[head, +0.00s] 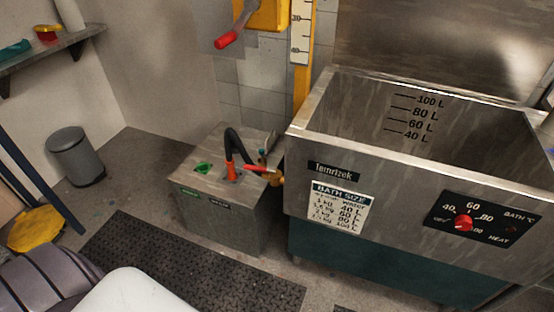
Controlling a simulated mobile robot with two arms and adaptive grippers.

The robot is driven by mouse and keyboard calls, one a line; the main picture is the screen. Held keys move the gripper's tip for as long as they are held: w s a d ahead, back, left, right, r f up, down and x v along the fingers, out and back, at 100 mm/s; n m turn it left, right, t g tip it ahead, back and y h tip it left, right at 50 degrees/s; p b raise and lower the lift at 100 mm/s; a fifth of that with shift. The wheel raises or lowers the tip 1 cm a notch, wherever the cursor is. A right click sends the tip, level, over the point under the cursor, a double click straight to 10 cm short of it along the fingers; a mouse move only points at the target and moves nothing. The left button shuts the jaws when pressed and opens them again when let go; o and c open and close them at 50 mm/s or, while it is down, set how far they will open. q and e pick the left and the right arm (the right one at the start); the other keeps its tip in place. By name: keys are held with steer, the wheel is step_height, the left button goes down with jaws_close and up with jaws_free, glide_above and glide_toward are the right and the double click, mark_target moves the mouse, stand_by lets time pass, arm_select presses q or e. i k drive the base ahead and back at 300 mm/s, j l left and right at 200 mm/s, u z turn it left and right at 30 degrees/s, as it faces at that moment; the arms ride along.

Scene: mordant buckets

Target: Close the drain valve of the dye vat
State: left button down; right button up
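The dye vat (300,150) is a large open steel tub on a dark green base at the right, with litre marks on its inner back wall. Its drain valve (277,178) is a brass fitting on the vat's left side, low near the front corner. The valve's red lever (257,169) points left and slightly up, away from the vat, over the top of a steel box. It looks roughly in line with the outlet, though the pipe is partly hidden. Neither of my grippers is in view.
The steel box (222,228) with a black hose (231,145) and green label stands left of the vat. A black mat (190,265) lies in front. A grey bin (76,155) and a yellow mop (37,228) are at left. A red-handled yellow wall unit (266,14) hangs above.

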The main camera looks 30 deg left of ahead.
mark_target(246, 166)
steer(key=j+z, duration=0.4)
steer(key=j, duration=0.3)
steer(key=j+z, duration=0.35)
steer(key=j, duration=0.35)
